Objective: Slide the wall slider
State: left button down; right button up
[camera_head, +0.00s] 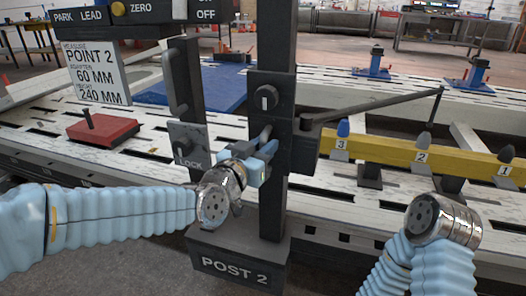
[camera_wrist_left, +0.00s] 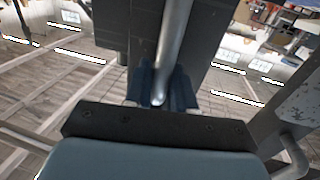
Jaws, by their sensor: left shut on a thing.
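The wall slider appears to be the dark carriage (camera_head: 298,150) on the upright black post (camera_head: 276,45) marked POST 2. A long thin pointer arm (camera_head: 375,104) reaches from it to the right. My left gripper (camera_head: 268,142) is at the post's left front side. In the left wrist view its blue fingers (camera_wrist_left: 163,88) are shut around a grey bar handle (camera_wrist_left: 172,40) in front of the dark post. In the head view the fingers mostly hide the handle. My right arm's metal wrist shows at lower right, but its gripper cannot be seen.
A grey LOCK plate (camera_head: 187,146) and an upright handle (camera_head: 178,82) are left of the post. A yellow bar (camera_head: 385,152) with numbered points 1 to 3 is at right. A sign (camera_head: 95,72) reads POINT 2, 60 MM, 240 MM. A red block (camera_head: 103,130) lies on the bench.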

aim_at(266, 108)
pick_arm(q)
notch_tip(266, 108, up, 9)
jog(key=p, duration=0.3)
jog(key=shift+f, duration=0.1)
jog(key=c, duration=1.1)
grip_release()
jog(key=shift+f, duration=0.1)
jog(key=b+v, duration=0.1)
jog(key=v, duration=1.2)
jog(key=shift+s+a+f, duration=0.1)
jog(key=shift+s+a, duration=0.15)
jog(key=shift+s, duration=0.05)
jog(key=shift+f, duration=0.1)
